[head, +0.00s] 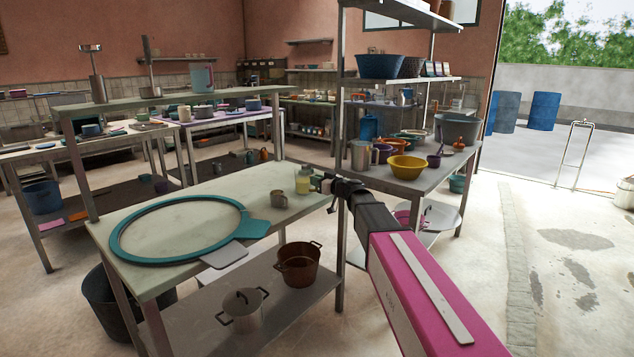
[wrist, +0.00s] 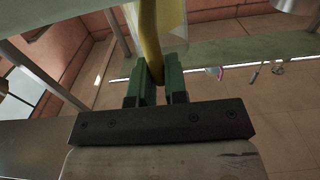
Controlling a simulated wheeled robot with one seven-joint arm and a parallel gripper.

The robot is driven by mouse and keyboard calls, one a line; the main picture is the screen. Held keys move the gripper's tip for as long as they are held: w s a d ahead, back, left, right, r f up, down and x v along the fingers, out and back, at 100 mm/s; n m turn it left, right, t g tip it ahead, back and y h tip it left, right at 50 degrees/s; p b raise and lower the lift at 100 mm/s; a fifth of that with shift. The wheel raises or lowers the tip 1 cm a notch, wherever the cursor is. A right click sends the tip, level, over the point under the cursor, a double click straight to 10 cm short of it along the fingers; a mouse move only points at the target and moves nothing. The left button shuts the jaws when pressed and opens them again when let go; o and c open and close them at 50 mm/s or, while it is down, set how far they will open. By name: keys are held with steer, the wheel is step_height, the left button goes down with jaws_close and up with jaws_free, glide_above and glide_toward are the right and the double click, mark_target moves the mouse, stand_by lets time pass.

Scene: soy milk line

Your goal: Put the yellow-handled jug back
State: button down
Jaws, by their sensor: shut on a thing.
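The yellow-handled jug (head: 302,181) is small in the head view, upright at the right end of the pale table (head: 180,198), behind a small grey mug (head: 279,200). I cannot tell whether its base touches the table. My gripper (head: 318,183) reaches it from the right. In the wrist view the green fingers of my gripper (wrist: 163,82) are shut on the yellow handle (wrist: 149,38), with the clear jug body (wrist: 174,18) beside it. The top and bottom of the jug are cut off there.
A large teal ring (head: 113,240) lies on the table's left part. A brown pot (head: 299,264) and a lidded pot (head: 241,308) stand on the shelf below. A rack to the right holds a yellow bowl (head: 407,167) and a metal jug (head: 361,156).

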steer(key=shift+f, duration=0.1)
steer(key=c, duration=1.1)
jaws_free()
steer(key=shift+c, duration=0.2)
